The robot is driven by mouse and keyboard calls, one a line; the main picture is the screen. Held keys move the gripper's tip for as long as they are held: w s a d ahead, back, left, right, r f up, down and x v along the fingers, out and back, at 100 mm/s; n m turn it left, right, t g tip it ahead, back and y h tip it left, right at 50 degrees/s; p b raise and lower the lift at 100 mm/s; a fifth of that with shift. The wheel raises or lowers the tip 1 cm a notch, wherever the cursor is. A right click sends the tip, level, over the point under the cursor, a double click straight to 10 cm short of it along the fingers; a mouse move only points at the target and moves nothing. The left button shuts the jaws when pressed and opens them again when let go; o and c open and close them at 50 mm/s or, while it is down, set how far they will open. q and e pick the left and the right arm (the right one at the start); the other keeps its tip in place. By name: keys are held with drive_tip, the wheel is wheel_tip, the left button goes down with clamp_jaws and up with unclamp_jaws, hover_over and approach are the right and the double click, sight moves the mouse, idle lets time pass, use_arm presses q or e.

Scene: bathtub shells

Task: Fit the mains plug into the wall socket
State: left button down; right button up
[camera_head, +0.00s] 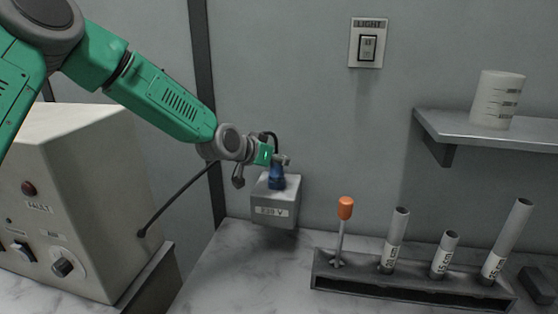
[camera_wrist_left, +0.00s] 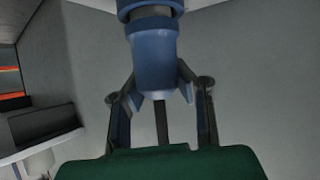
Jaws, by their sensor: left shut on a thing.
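The blue mains plug (camera_head: 277,180) is at the top of the grey socket box (camera_head: 275,205), which is marked 230 V and fixed to the wall. The plug looks upright, with its lower end at the box's top face; I cannot tell how deep it sits. My left gripper (camera_head: 283,162) is shut on the plug's upper part. In the left wrist view the plug (camera_wrist_left: 153,62) is between the two fingers of my left gripper (camera_wrist_left: 160,95). A dark cable runs from the plug area to the cream cabinet. My right gripper is not in view.
The cream cabinet (camera_head: 85,200) with knobs stands at left. A rack (camera_head: 400,287) with several tubes and an orange-handled tool (camera_head: 345,209) stands at front right. A switch (camera_head: 367,46) is on the wall above.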

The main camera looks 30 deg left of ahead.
use_arm(q)
drive_tip(key=shift+f, duration=0.35)
drive_tip(key=c, duration=1.3)
unclamp_jaws()
drive_tip(key=v, duration=1.2)
